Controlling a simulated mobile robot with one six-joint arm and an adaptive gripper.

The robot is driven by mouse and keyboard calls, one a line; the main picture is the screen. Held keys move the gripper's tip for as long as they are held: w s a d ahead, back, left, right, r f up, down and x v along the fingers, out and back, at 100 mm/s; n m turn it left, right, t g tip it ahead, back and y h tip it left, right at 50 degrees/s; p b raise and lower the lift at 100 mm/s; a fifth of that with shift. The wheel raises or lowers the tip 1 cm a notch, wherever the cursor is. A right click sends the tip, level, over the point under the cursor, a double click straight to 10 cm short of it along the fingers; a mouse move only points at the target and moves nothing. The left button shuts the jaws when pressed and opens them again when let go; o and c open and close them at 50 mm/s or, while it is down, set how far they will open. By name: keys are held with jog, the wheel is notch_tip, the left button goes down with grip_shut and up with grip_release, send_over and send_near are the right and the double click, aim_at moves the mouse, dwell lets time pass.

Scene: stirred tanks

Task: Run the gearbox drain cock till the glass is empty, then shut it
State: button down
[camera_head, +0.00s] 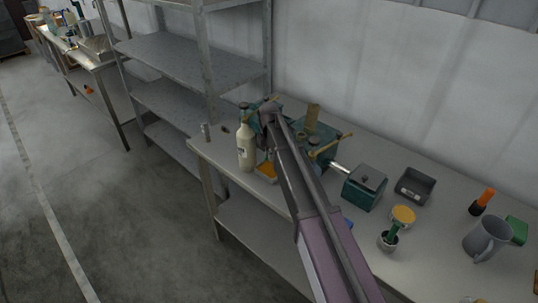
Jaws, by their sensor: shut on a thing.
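The teal gearbox (322,153) stands on the grey bench, partly behind my arm. A yellow-orange tray (266,171) sits low at its left end. My gripper (262,118) is at the gearbox's left end, small and largely covered by my own wrist. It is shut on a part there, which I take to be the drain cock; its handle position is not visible. The sight glass and its oil level cannot be made out.
A cream bottle (246,150) stands close left of my gripper. A shaft runs right to a dark green box (364,187). Right of it are a dark bin (414,186), a green-handled tool in a cup (390,239) and a grey mug (485,239). Metal shelving (175,60) stands behind left.

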jog(key=shift+a+m, duration=0.1)
jog(key=shift+m, duration=0.2)
jog(key=m, duration=0.1)
jog(key=w+m, duration=0.1)
jog(key=m, duration=0.1)
jog(key=shift+a, duration=0.2)
jog(key=shift+w+m, duration=0.3)
jog(key=shift+m, duration=0.9)
jog(key=shift+w+m, duration=0.25)
jog(key=shift+m, duration=0.95)
jog(key=c, duration=0.7)
grip_release()
